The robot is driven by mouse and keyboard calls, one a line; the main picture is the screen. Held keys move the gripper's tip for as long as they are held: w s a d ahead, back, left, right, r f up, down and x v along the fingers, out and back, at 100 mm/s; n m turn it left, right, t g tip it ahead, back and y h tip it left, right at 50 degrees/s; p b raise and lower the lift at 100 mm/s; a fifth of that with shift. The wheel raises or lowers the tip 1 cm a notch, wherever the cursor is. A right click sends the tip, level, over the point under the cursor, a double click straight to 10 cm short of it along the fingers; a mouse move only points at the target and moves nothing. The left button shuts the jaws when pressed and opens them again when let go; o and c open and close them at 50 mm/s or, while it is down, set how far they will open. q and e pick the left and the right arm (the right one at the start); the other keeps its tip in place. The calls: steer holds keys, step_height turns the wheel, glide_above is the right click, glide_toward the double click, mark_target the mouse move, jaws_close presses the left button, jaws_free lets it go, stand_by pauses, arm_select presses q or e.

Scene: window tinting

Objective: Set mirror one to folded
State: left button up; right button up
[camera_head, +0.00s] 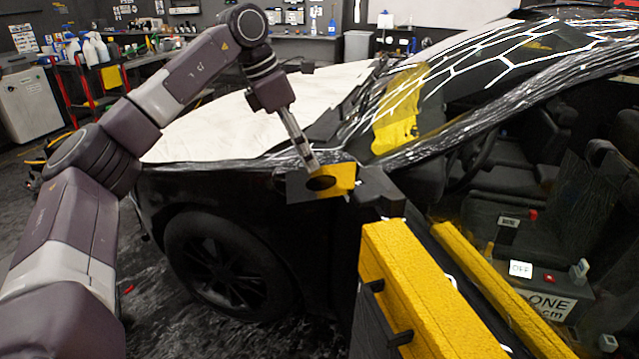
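A side mirror (345,180), with a dark housing and a yellow face, sticks out from the black car beside the front pillar. I take it to be mirror one; no label is readable on it. A dark oval marks its yellow face. My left gripper (309,165) reaches down from above, with its narrow fingers at the mirror's upper outer edge. The fingers overlap in this view, so I cannot tell whether they are open or shut, or whether they touch the mirror. My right gripper is not in view.
The open car door (425,300) with a yellow inner edge stands in front. A white sheet (235,125) covers the hood.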

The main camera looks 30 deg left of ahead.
mark_target(317, 178)
arm_select(q)
steer(key=shift+s+f, duration=0.1)
steer(key=shift+f, duration=0.1)
steer(key=shift+d+f, duration=0.15)
steer(key=shift+f, duration=0.2)
steer(key=x, duration=0.6)
steer(key=shift+p, duration=0.35)
steer(key=shift+w+d+f, duration=0.15)
steer(key=shift+w+f, duration=0.2)
steer(key=c, duration=1.7)
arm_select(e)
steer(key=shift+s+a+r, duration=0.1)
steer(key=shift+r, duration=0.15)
